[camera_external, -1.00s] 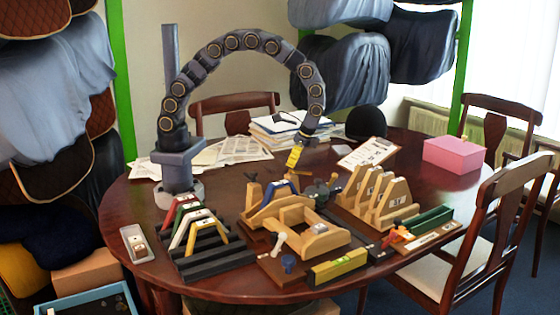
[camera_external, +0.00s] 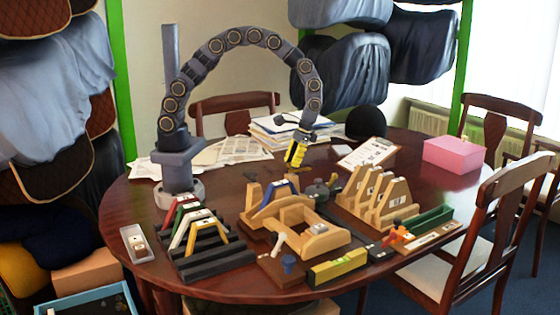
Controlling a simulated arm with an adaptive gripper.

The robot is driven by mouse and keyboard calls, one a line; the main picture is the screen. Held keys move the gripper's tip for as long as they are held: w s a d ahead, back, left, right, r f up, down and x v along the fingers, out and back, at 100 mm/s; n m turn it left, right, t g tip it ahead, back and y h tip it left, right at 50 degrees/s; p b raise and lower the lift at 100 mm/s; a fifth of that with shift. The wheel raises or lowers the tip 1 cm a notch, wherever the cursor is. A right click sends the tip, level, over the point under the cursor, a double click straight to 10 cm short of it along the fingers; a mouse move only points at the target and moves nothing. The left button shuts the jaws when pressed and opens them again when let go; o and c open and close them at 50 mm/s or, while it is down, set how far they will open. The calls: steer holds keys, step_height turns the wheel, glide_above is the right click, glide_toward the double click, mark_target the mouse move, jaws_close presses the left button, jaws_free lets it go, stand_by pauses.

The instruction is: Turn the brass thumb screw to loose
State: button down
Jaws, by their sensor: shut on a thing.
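My gripper (camera_external: 299,140) hangs at the end of my arched arm, over the table behind the wooden fitting jig. It is shut on a small yellow and black piece (camera_external: 295,156), held clear above the tabletop and tilted. The wooden jig (camera_external: 318,240) stands in the front middle, with a blue arched piece (camera_external: 272,197) at its back. A white lever (camera_external: 279,243) and a blue knob (camera_external: 288,262) are at its front left. I cannot pick out the brass thumb screw at this size.
Coloured arches on a black stepped rack (camera_external: 215,262) stand left of the jig, wooden uprights (camera_external: 372,200) right. A yellow level (camera_external: 337,268) lies in front. A clipboard (camera_external: 368,153), papers (camera_external: 240,149) and a pink box (camera_external: 453,155) are farther back.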

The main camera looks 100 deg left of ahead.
steer(key=shift+s+d, duration=0.1)
steer(key=shift+d, duration=0.15)
steer(key=c, duration=0.8)
jaws_free()
steer(key=shift+a, duration=0.1)
steer(key=v, duration=1.2)
steer(key=s+d+r+m+y, duration=0.1)
steer(key=s+m, duration=0.1)
steer(key=s, duration=0.7)
steer(key=s+d+r+m+t+y, duration=0.1)
steer(key=s+r+m, duration=0.1)
steer(key=s, duration=0.8)
steer(key=s+d+r+m+y, duration=0.1)
steer(key=s+d+m, duration=0.1)
steer(key=s, duration=0.8)
steer(key=shift+s+d+r+m+t, duration=0.15)
steer(key=shift+s+m+t, duration=0.2)
steer(key=shift+m, duration=0.35)
